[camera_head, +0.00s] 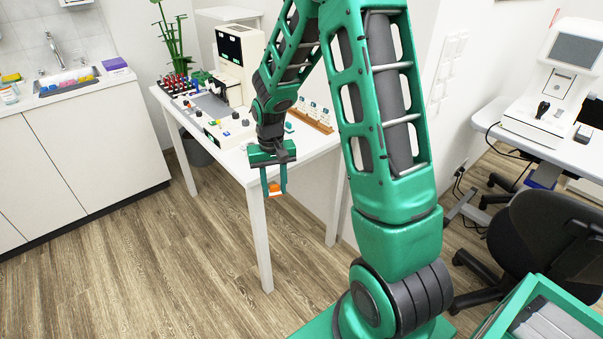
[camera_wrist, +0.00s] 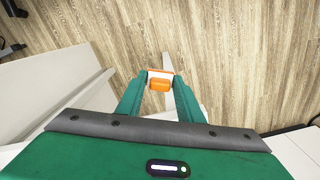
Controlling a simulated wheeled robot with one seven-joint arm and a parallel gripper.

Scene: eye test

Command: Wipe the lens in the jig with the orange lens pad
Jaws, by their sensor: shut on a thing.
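My gripper (camera_head: 274,190) is shut on the orange lens pad (camera_head: 274,187), which has a white underside. The pad also shows between the fingertips in the wrist view (camera_wrist: 160,84). Neither the lens nor the jig can be picked out for certain among the small things on the table. My arm hides part of the tabletop.
A white machine (camera_head: 240,60) and a rack of colourful small items (camera_head: 178,84) stand on the table, with a plant behind. A wooden rack (camera_head: 312,121) lies at its right. A sink counter (camera_head: 75,100) is left. A black chair (camera_head: 560,235) stands right. Wooden floor (camera_head: 150,260) is clear in front.

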